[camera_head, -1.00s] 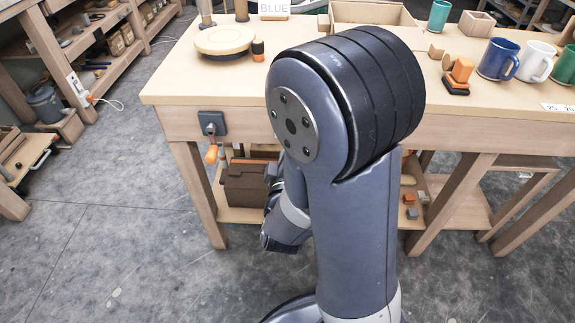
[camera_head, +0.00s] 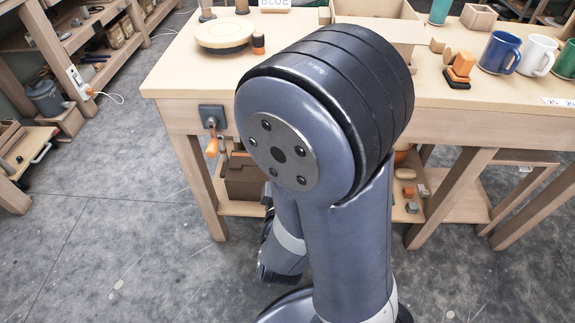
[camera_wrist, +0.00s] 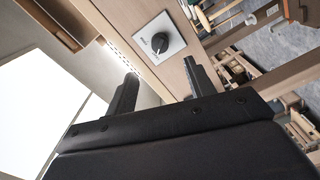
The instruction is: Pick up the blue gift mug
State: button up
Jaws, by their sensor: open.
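The blue mug (camera_head: 500,53) stands upright on the right part of the workbench top in the head view, beside a white mug (camera_head: 537,55). A green mug (camera_head: 567,60) is cut by the right picture edge. My gripper shows in the wrist view (camera_wrist: 160,95) with its two dark fingers apart and nothing between them. It is well away from the blue mug, which does not show in the wrist view. In the head view my arm hides the middle of the bench, and my fingertips cannot be made out.
The workbench (camera_head: 180,75) has a round turntable (camera_head: 224,34) at left and an orange-handled clamp (camera_head: 212,145) on its front. Orange and black blocks (camera_head: 460,68) sit left of the blue mug. A shelf (camera_head: 235,207) lies below. Grey floor (camera_head: 110,240) is clear at left.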

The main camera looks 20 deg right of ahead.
aim_at(501, 47)
jog(key=j+z, duration=0.1)
jog(key=z, duration=1.5)
